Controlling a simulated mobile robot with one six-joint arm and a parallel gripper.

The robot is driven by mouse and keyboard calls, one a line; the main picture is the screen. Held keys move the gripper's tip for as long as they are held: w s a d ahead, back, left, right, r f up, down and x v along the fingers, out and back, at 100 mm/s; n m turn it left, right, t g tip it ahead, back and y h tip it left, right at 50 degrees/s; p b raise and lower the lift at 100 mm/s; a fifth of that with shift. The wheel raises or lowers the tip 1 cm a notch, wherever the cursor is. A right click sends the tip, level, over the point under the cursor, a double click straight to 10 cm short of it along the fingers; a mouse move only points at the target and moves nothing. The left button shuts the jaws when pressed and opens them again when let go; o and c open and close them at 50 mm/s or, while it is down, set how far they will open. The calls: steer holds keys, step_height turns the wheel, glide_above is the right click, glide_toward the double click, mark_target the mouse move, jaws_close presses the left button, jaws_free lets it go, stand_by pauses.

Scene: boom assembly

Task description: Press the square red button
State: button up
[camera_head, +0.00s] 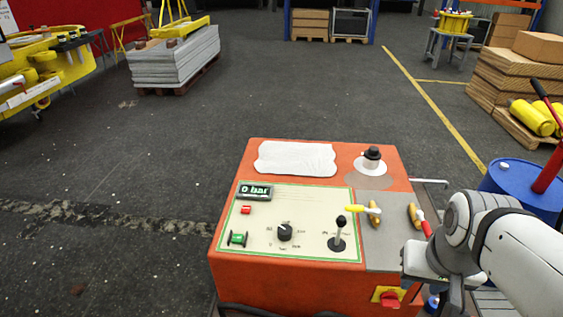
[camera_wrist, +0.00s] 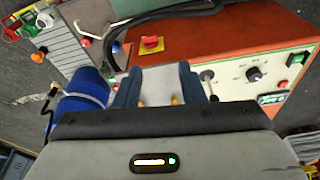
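The small red button (camera_head: 246,209) sits on the cream control panel (camera_head: 310,210) of the orange console, below the "0 bar" display (camera_head: 254,191). In the wrist view, the red button (camera_wrist: 284,84) shows at the far right, near the green part. My gripper (camera_wrist: 159,80) is open, with a gap between its fingers, and holds nothing visible. It is beside the console's right side, well apart from the button. In the head view my arm's wrist covers part of the console's right edge, and the fingertips are hard to make out.
A black joystick (camera_head: 339,236), a black knob (camera_head: 285,232) and a green part (camera_head: 237,239) are on the panel. A red and yellow switch (camera_head: 388,297) is on the front. A blue barrel (camera_head: 520,190) stands right.

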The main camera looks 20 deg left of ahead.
jaws_close()
stand_by(1.4)
